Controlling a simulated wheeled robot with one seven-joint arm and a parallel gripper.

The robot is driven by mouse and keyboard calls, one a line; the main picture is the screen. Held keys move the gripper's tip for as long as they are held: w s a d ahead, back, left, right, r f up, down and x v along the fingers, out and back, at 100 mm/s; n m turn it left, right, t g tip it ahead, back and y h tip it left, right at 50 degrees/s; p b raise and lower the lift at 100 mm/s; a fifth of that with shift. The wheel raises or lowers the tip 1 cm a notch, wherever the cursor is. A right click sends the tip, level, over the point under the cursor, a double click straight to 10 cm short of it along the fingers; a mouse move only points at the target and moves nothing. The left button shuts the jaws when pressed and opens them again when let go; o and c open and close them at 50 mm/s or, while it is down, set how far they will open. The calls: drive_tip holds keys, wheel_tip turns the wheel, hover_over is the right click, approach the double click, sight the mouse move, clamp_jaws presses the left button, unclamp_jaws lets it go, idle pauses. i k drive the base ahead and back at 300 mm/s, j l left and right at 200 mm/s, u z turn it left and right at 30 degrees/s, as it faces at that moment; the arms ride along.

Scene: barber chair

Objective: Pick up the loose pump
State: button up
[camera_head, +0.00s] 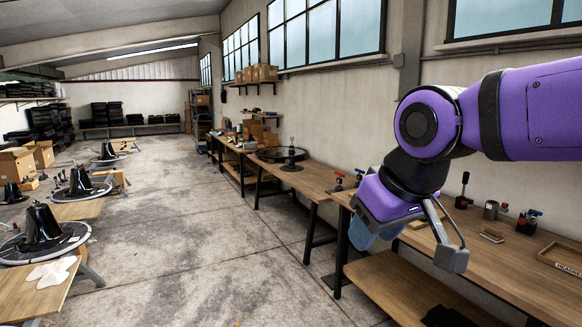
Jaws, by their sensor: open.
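My gripper (408,246) hangs at the end of my purple arm, over the near part of the right-hand workbench. It is open, its grey finger on the right well apart from the other side. I see nothing held between the fingers. Which object is the loose pump I cannot tell for sure. Candidates stand upright on the bench right of my gripper: a dark lever-topped part with a red base (463,192), a grey metal cylinder (491,210) and a dark part with red and blue bits (529,222). My gripper touches none of them.
The wooden workbench (490,262) runs along the right wall; a small block (492,235) and a labelled tray (560,262) lie on it. A large dark disc (277,155) sits farther back. Black cones on round bases (42,235) stand left. The concrete floor between is clear.

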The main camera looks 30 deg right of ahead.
sight(291, 167)
drive_tip(key=i+l+z, duration=0.15)
drive_tip(key=i, duration=0.5)
drive_tip(key=i+l+u, duration=0.15)
drive_tip(key=i, duration=3.4)
drive_tip(key=i+z, duration=0.2)
drive_tip(key=i, duration=0.65)
drive_tip(key=i+j+z, duration=0.15)
drive_tip(key=i, duration=0.75)
drive_tip(key=i+z, duration=0.25)
drive_tip(key=i, duration=0.2)
drive_tip(key=i+z, duration=0.25)
drive_tip(key=i, duration=0.25)
drive_tip(key=i+j+z, duration=0.1)
drive_tip(key=i+z, duration=0.15)
drive_tip(key=i, duration=0.2)
drive_tip(key=i+j+z, duration=0.25)
drive_tip(key=i, duration=0.2)
drive_tip(key=i+j+z, duration=0.1)
drive_tip(key=i+z, duration=0.15)
drive_tip(key=i+j+z, duration=0.15)
drive_tip(key=i+z, duration=0.15)
